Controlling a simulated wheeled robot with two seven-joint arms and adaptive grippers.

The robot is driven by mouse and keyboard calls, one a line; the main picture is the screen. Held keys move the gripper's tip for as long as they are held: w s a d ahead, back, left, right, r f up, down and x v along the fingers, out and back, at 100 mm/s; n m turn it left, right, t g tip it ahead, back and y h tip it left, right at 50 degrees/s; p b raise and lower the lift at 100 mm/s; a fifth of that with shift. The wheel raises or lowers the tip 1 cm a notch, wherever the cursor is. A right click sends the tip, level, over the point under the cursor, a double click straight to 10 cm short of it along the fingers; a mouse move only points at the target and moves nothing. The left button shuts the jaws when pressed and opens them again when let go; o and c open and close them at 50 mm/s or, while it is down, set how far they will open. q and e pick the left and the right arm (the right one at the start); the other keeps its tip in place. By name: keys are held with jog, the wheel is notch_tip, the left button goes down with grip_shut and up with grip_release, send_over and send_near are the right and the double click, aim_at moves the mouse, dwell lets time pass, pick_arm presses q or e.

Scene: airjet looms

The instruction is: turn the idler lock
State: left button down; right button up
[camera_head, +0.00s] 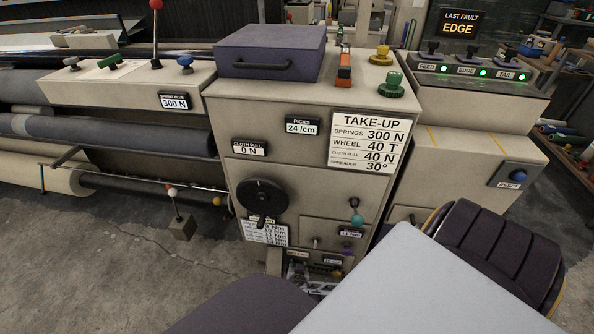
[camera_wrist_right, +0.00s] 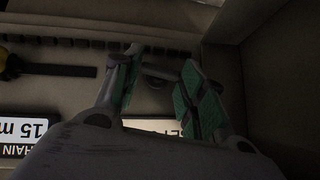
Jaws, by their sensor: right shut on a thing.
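In the right wrist view, my right gripper (camera_wrist_right: 160,78) has its two green-padded fingers on either side of a small dark lever (camera_wrist_right: 163,74), which I take to be the idler lock. The gripper is shut on it. A pale label (camera_wrist_right: 155,125) below the lever is mostly covered by the fingers, so I cannot read it. In the head view the lock is hidden low in the take-up cabinet (camera_head: 290,190), behind my right arm. My left gripper is in neither view.
In the wrist view, a black bar with a yellow end (camera_wrist_right: 10,66) and a plate marked 15 (camera_wrist_right: 38,130) lie left of the fingers. A side wall (camera_wrist_right: 275,80) stands close on the right. In the head view, a black handwheel (camera_head: 262,197) and a teal knob (camera_head: 357,219) stick out above.

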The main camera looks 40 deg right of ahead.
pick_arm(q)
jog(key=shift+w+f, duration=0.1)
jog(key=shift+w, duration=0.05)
pick_arm(e)
jog(key=shift+a, duration=0.1)
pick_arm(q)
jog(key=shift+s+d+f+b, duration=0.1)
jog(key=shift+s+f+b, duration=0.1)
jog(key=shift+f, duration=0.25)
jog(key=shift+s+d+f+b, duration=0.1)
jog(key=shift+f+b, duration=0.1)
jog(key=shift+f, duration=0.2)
pick_arm(e)
jog(key=shift+w+n+g+h, duration=0.1)
jog(key=shift+n+g+h, duration=0.2)
jog(key=shift+g, duration=0.2)
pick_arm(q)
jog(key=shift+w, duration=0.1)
pick_arm(e)
jog(key=o, duration=0.8)
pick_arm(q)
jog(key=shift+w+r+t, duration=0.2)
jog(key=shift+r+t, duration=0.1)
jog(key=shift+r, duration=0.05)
pick_arm(e)
jog(key=shift+o, duration=1)
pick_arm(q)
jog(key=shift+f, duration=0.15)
